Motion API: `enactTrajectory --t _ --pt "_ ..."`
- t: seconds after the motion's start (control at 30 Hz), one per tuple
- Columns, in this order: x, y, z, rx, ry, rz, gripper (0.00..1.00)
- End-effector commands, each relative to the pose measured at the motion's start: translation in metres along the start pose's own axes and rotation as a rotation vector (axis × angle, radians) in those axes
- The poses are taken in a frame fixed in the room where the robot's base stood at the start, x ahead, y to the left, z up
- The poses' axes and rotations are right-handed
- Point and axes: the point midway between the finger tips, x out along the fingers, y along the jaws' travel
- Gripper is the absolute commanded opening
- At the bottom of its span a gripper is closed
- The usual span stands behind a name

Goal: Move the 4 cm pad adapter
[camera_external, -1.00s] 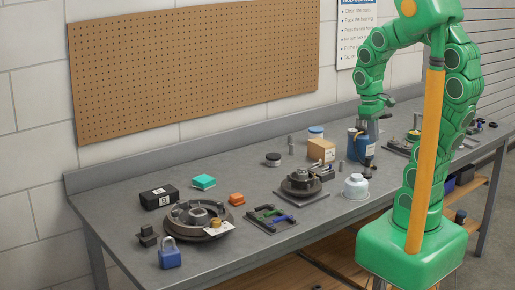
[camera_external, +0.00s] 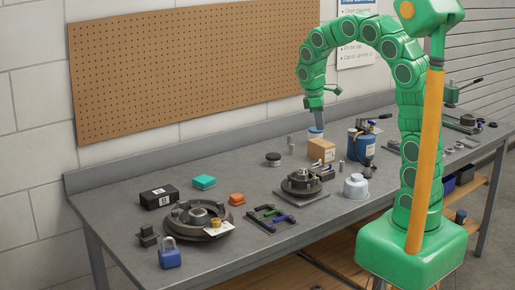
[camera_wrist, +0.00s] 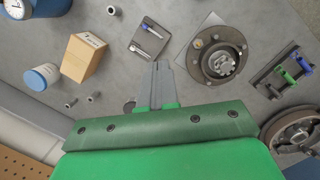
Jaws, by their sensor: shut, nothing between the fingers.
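I cannot tell for sure which thing is the 4 cm pad adapter. Small grey cylinders stand on the bench: one (camera_external: 291,147) behind the cardboard box, and one (camera_external: 341,165) in front of it. The wrist view shows one (camera_wrist: 112,10) at the top and a pair (camera_wrist: 71,103) at the left. My gripper (camera_external: 318,124) is above the back of the bench, near the blue-and-white jar (camera_external: 316,133). In the wrist view my gripper (camera_wrist: 161,66) is shut and empty, pointing between the tool tray and the round hub.
The cardboard box (camera_external: 321,150), blue can (camera_external: 361,147), round hub (camera_external: 301,182), white domed part (camera_external: 356,186) and clamp rack (camera_external: 270,217) crowd the bench middle. The pegboard (camera_external: 200,70) hangs behind.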

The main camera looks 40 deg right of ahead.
Motion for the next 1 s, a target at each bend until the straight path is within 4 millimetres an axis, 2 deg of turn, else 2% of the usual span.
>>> enactTrajectory --t 0.2,0.5,0.77,1.0 --pt "0.011 0.022 -0.052 -0.135 -0.001 0.026 0.0" --pt "0.034 0.042 -0.124 -0.331 0.0 0.054 0.0" --pt "0.059 0.049 -0.19 -0.51 0.006 0.078 0.0" --pt "0.087 0.048 -0.248 -0.671 0.017 0.093 0.0"
